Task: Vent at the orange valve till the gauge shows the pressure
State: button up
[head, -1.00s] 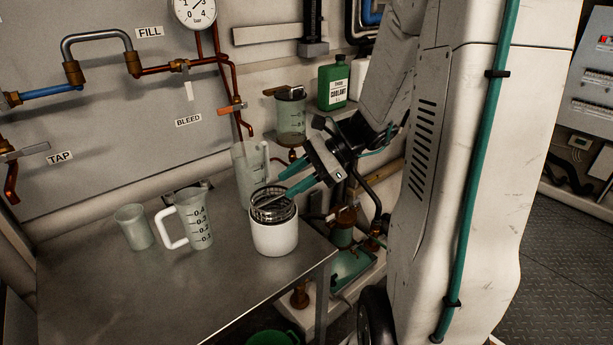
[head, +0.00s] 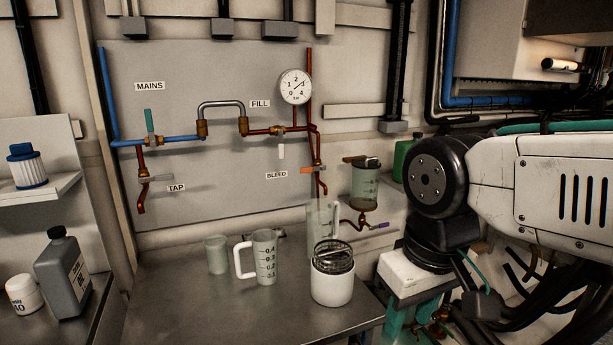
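The orange valve (head: 307,170) is on a copper pipe at the right of the grey panel, beside the BLEED label. Its lever lies about level, and a spout hangs below it. The round white gauge (head: 295,87) is above it, marked 0 to 4. Its needle points up and right, seemingly between 2 and 3; it is too small to read exactly. My gripper (head: 412,315) hangs low at the right, pointing down, away from the valve. Its teal fingers look apart and empty, with their tips near the bottom edge and partly unclear.
A metal table (head: 195,305) holds a small cup (head: 216,255), a measuring jug (head: 264,258), a clear tall jug (head: 322,220) and a white pot (head: 332,288) with a wire basket. A wall-mounted reservoir (head: 365,185) with a purple-handled tap is right of the valve.

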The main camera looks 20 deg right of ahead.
aim_at(319, 167)
jog(key=k, duration=1.05)
jog(key=u, duration=0.55)
jog(key=i, duration=1.8)
jog(key=z, duration=0.6)
